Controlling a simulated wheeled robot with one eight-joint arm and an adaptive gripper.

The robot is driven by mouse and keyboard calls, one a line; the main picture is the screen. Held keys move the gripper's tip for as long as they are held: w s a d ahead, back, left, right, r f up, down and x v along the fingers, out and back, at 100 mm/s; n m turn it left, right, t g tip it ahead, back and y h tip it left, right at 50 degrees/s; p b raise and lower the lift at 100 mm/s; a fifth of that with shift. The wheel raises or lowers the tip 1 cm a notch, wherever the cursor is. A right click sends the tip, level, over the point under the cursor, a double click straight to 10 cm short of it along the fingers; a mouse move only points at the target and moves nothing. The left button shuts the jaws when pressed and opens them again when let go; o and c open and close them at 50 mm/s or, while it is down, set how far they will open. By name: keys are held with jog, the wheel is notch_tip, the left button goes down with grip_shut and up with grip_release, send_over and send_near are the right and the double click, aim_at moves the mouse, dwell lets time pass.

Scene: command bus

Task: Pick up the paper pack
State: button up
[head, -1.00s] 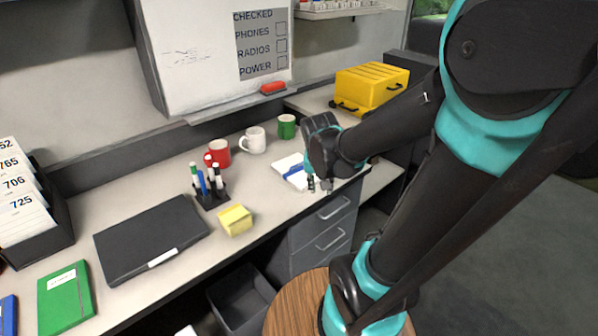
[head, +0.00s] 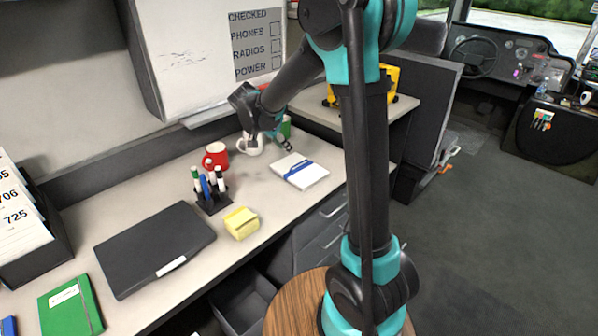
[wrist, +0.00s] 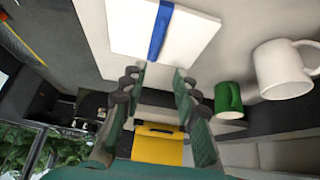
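The paper pack (head: 311,176) is a flat white stack with a blue band around it, lying on the desk near its right end. It also shows at the top of the wrist view (wrist: 127,30), past the fingertips. My gripper (head: 279,140) hangs behind the pack in the head view, near the white mug (head: 250,144) and the green mug (head: 286,128). In the wrist view, my gripper (wrist: 158,84) has its two fingers spread with nothing between them. It is apart from the pack.
A red mug (head: 216,155), a pen holder (head: 213,202) and a yellow note block (head: 241,223) stand left of the pack. A black laptop (head: 152,243) lies further left. The desk right around the pack is clear. A yellow case (wrist: 158,150) shows in the wrist view.

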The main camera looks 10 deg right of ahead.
aim_at(298, 162)
jog(key=x, duration=0.5)
jog(key=shift+w+d+f, duration=0.1)
jog(key=shift+d+f, duration=0.05)
jog(key=shift+f, duration=0.15)
jog(key=shift+s+x, duration=0.15)
jog(key=shift+x, duration=1.3)
jog(key=shift+s+x, duration=0.2)
jog(key=shift+x, duration=1.25)
jog(key=shift+d, duration=0.1)
grip_shut()
